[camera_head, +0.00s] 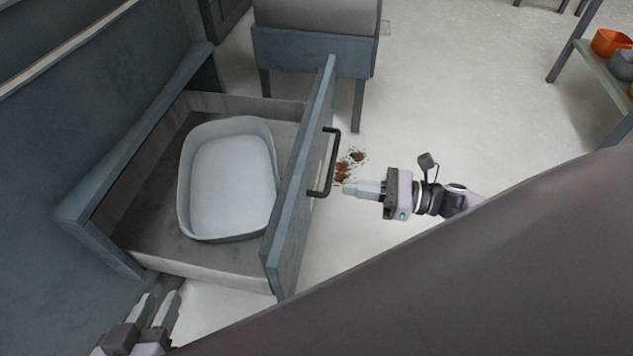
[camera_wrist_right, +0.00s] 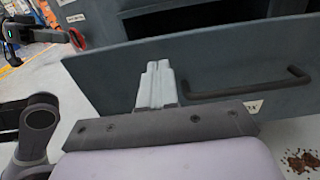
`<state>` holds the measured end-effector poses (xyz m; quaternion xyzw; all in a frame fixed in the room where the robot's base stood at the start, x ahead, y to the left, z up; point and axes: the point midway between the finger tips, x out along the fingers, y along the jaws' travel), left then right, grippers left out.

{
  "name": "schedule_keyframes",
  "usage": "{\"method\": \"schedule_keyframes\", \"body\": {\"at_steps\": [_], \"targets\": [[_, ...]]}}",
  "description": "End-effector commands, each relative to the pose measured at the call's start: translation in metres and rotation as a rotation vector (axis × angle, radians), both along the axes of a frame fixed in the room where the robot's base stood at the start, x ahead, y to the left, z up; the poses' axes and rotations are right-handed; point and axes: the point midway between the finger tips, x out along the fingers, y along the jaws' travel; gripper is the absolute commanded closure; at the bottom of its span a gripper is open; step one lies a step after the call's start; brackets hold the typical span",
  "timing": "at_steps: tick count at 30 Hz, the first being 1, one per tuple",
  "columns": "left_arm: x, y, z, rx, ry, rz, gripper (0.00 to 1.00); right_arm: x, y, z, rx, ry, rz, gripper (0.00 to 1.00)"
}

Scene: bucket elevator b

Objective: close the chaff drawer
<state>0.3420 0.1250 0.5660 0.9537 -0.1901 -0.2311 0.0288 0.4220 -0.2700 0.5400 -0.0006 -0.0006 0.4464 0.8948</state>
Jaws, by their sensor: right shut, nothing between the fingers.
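The chaff drawer (camera_head: 155,262) stands pulled out of the blue-grey cabinet, with a pale grey tub (camera_head: 232,190) inside it. Its front panel (camera_head: 300,180) carries a dark bar handle (camera_head: 332,165), which also shows in the right wrist view (camera_wrist_right: 255,90). My right gripper (camera_head: 346,189) is shut and empty, just outside the front panel near the handle's lower end. In the right wrist view its fingers (camera_wrist_right: 157,80) are together before the panel; I cannot tell whether they touch it. My left gripper (camera_head: 160,305) is at the lower left, its fingers apart, beside the drawer's near side.
Brown crumbs (camera_head: 345,165) lie on the floor beyond the handle. A grey bin on legs (camera_head: 312,45) stands behind the drawer. A shelf (camera_head: 605,75) with an orange bowl (camera_head: 611,42) is at the far right.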

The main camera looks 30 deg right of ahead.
Motion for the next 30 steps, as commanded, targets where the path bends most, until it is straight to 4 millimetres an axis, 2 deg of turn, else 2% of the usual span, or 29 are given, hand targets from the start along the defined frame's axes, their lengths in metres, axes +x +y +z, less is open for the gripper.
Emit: {"method": "schedule_keyframes", "body": {"at_steps": [6,12,18,30], "targets": [[0.001,-0.004,-0.002,-0.024,0.001,-0.005,0.66,0.027,0.036,0.0,0.001,-0.003,0.002,1.0],[0.002,-0.006,-0.003,-0.042,0.001,-0.009,0.66,0.042,0.056,0.0,0.001,-0.001,0.0,1.0],[0.003,-0.007,-0.003,-0.049,0.002,-0.011,0.66,0.048,0.063,0.0,0.0,0.001,-0.001,1.0],[0.003,-0.008,-0.002,-0.05,0.0,-0.012,0.66,0.048,0.064,0.0,0.001,0.002,-0.001,1.0]]}}
